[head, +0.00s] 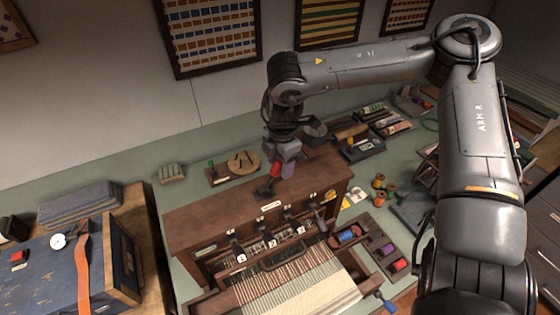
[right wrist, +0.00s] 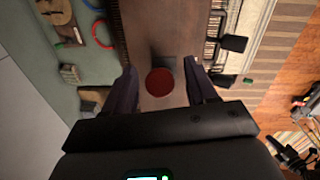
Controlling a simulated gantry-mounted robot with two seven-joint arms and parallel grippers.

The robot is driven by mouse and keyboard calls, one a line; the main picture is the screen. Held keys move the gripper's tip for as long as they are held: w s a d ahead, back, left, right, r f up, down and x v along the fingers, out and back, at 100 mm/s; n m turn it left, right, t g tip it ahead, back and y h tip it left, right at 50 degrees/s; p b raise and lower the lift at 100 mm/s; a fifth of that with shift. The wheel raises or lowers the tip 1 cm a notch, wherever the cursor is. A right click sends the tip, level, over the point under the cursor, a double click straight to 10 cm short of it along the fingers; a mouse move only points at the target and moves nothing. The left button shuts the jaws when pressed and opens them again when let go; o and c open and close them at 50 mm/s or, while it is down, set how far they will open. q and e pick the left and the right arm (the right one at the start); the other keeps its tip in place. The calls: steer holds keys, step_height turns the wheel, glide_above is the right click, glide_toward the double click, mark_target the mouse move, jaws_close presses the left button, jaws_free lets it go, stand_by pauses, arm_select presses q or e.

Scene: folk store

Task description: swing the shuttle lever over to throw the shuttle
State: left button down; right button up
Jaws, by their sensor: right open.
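The shuttle lever has a red knob (head: 275,171) and stands on top of the brown wooden loom (head: 205,225), leaning toward the right in the head view. My right gripper (head: 283,166) is over the loom top, right at the knob. In the right wrist view the round red knob (right wrist: 160,82) shows between the two open dark fingers (right wrist: 160,88), with a gap to each side. I cannot tell how deep the knob sits between the fingers. My left gripper is not in view.
Numbered levers stand along the loom's front, above the striped cloth (head: 310,293). A tray of thread spools (head: 372,246) is at the right. A blue case (head: 50,270) is at the left. A round wooden piece (head: 243,162) lies behind the loom.

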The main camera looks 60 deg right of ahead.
steer(key=shift+c, duration=0.3)
jaws_close()
